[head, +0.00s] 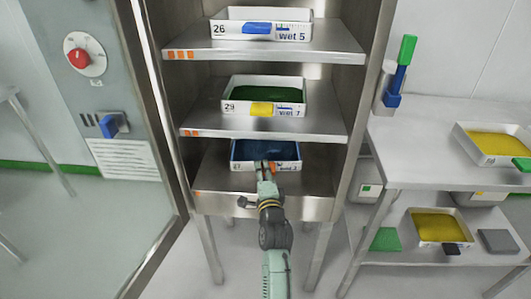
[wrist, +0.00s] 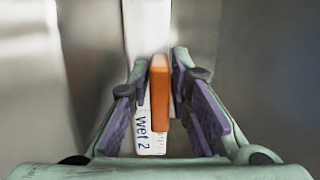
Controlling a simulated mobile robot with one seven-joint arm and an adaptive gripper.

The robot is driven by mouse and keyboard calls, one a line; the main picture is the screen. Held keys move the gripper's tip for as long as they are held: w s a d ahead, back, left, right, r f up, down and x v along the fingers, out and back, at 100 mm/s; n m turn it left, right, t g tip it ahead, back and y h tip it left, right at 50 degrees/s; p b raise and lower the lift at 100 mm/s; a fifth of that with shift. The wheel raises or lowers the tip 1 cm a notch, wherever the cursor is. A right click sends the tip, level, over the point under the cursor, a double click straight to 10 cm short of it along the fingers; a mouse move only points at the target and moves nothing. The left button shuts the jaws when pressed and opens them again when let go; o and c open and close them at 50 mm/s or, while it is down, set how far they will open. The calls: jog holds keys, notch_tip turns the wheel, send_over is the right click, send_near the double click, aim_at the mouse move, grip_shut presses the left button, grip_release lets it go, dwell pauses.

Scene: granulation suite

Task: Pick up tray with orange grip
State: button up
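The tray with the orange grip (wrist: 159,95) sits on the lowest shelf of the cabinet. In the head view this tray (head: 238,166) is white with dark blue contents, and my arm covers the middle of its front, hiding most of the grip. In the wrist view its white label (wrist: 144,132) reads "Wet 2". My gripper (wrist: 163,75) is open, with its fingers on either side of the orange grip. A gap shows between the grip and the right finger; contact on the left cannot be told. In the head view my gripper (head: 265,168) is at the tray's front.
Above are a tray with green contents and a yellow grip (head: 262,108) and a tray with a blue grip (head: 257,28). The cabinet's open door (head: 150,120) is at left. A steel table (head: 420,150) with yellow-filled trays stands at right.

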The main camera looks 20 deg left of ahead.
jog(key=shift+c, duration=0.3)
grip_shut()
jog(key=shift+r, duration=0.1)
